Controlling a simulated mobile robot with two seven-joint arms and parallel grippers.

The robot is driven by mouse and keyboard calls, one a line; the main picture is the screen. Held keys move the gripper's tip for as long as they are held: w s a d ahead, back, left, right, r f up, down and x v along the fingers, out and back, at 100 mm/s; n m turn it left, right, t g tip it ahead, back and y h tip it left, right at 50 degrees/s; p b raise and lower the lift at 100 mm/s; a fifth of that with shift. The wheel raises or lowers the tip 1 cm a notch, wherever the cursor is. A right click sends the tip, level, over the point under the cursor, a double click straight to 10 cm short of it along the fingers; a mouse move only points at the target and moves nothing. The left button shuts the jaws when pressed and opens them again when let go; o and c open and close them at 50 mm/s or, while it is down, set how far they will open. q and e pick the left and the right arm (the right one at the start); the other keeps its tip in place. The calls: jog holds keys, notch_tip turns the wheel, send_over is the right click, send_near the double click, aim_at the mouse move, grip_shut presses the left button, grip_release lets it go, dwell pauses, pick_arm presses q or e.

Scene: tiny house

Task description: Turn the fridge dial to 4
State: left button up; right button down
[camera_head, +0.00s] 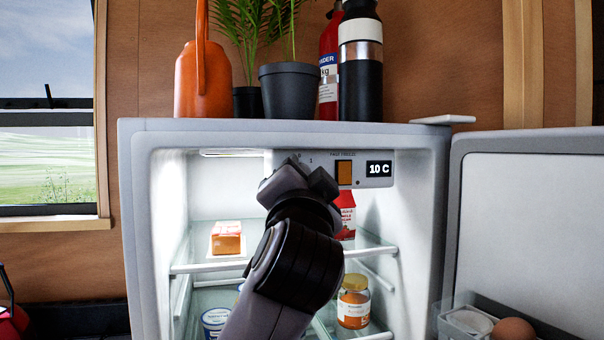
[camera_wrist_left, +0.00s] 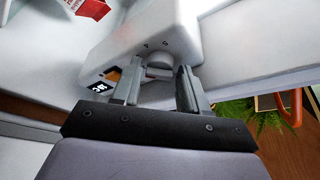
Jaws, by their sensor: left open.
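The white fridge (camera_head: 138,235) stands open, with a control panel (camera_head: 378,183) along its top inside edge. The panel carries an orange switch (camera_head: 344,173) and a display (camera_head: 379,169) reading 10 C. In the head view my left gripper (camera_head: 298,176) is up at the panel and hides the dial. The dial's setting is not readable. My right gripper is out of view.
Inside the fridge are a wrapped package (camera_head: 227,238), a red carton (camera_head: 346,214), a jar (camera_head: 353,302) and a tub (camera_head: 214,321). The open door (camera_head: 530,210) is at right, with an egg (camera_head: 513,328).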

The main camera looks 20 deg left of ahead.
pick_arm(q)
jog(key=c, duration=0.8)
jog(key=shift+m, duration=0.5)
jog(key=shift+a+r+m+g+h, duration=0.1)
jog(key=shift+m+g+h, duration=0.35)
jog(key=shift+m, duration=1)
jog(key=shift+d+r+m+g+h, duration=0.1)
jog(key=shift+m+g+h, duration=0.35)
jog(key=shift+m, duration=0.95)
jog(key=shift+a+r+m+g+h, duration=0.1)
jog(key=shift+m+g+h, duration=0.3)
jog(key=shift+m, duration=1.05)
jog(key=shift+h, duration=0.3)
jog(key=o, duration=0.8)
